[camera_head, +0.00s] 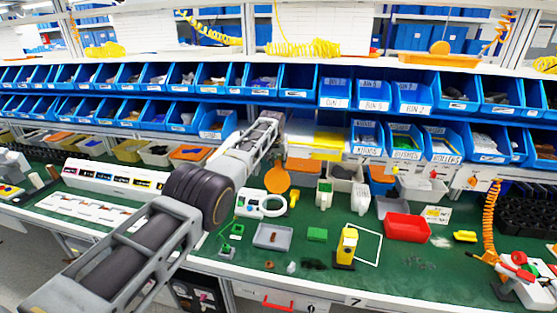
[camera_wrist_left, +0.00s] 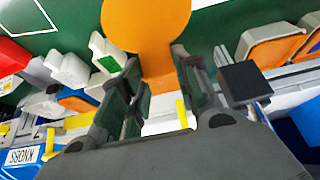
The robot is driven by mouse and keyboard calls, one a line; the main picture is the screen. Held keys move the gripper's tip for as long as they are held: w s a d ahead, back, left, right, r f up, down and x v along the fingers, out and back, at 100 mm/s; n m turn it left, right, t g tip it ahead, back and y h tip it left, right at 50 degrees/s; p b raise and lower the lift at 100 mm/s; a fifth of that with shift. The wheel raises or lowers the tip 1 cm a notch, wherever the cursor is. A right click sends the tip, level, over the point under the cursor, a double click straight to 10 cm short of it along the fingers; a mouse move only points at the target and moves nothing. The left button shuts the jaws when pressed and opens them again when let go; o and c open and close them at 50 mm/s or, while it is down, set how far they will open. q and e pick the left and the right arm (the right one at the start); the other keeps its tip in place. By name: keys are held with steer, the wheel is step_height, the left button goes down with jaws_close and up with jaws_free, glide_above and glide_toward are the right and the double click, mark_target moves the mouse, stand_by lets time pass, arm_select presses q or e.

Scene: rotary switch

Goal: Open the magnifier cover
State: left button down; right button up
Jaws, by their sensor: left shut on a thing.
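An orange round disc with a narrower stem (camera_head: 277,181), which looks like the magnifier cover, hangs below my left gripper (camera_head: 278,150) in the head view. In the left wrist view the disc (camera_wrist_left: 145,22) fills the top middle, and its stem runs down between the two dark fingers of my left gripper (camera_wrist_left: 155,88). The fingers are shut on this stem. A white magnifier with a round ring (camera_head: 262,204) lies on the green bench just below the disc in the head view. Whether the disc is attached to the magnifier cannot be told. My right gripper does not show.
The green bench holds a grey tray (camera_head: 272,236), a yellow and black block (camera_head: 346,246), a red bin (camera_head: 407,227) and a small yellow part (camera_head: 294,199). Rows of blue bins (camera_head: 300,81) stand behind. An orange coiled hose (camera_head: 491,215) hangs at right.

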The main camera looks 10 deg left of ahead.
arm_select(q)
steer(key=shift+w+r, duration=0.25)
steer(key=shift+r, duration=0.25)
steer(key=c, duration=1.3)
jaws_free()
steer(key=shift+f, duration=0.1)
steer(key=shift+o, duration=1.2)
steer(key=shift+w+f, duration=0.15)
steer(key=shift+f, duration=0.05)
steer(key=shift+w+f, duration=0.1)
steer(key=shift+f, duration=0.15)
steer(key=shift+s, duration=0.3)
steer(key=shift+r, duration=0.3)
steer(key=shift+s+r, duration=0.2)
steer(key=shift+r, duration=0.3)
steer(key=shift+s+r, duration=0.1)
